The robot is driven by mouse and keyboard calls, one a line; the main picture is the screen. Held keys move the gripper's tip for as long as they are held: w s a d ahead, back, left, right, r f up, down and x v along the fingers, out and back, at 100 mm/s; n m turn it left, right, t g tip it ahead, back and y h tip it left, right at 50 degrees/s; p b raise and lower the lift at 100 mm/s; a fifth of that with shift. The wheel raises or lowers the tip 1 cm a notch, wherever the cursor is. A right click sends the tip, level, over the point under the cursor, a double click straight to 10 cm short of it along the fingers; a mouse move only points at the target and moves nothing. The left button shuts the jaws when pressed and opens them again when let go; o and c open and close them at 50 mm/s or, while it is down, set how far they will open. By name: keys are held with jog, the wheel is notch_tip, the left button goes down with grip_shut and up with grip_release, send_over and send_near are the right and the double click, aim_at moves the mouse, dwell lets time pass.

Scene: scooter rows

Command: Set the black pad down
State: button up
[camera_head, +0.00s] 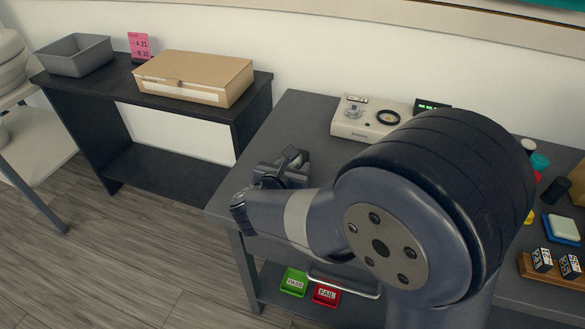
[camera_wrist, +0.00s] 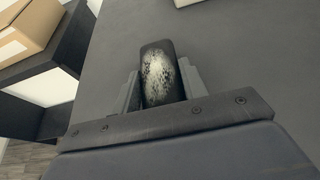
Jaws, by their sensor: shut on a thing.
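In the wrist view, the black pad (camera_wrist: 158,76) is a dark block with rounded corners and a mottled whitish patch on the face turned to the camera. It stands between the two fingers of my gripper (camera_wrist: 161,88), which is shut on it. In the head view, my gripper (camera_head: 286,170) is over the left part of the dark grey table (camera_head: 300,112). There the pad (camera_head: 292,155) shows only as a small dark shape, partly hidden by the gripper. I cannot tell whether the pad touches the table.
A beige device (camera_head: 362,122) stands at the table's back. A black shelf unit (camera_head: 185,103) on the left holds a cardboard box (camera_head: 195,78) and a grey bin (camera_head: 75,55). Green (camera_head: 294,282) and red (camera_head: 326,293) trays lie below. Small items crowd the right; bare tabletop surrounds my gripper.

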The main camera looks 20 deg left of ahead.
jog(key=shift+r, duration=0.1)
jog(key=shift+f+b, duration=0.25)
jog(key=shift+b, duration=0.1)
jog(key=o, duration=1)
jog(key=shift+r, duration=0.1)
jog(key=shift+r, duration=0.1)
jog(key=shift+s+r+p, duration=0.15)
jog(key=shift+r+p, duration=0.1)
jog(key=shift+p, duration=0.25)
jog(key=p+v, duration=0.1)
jog(key=v, duration=1)
jog(key=shift+s, duration=0.35)
jog(key=shift+w+f, duration=0.1)
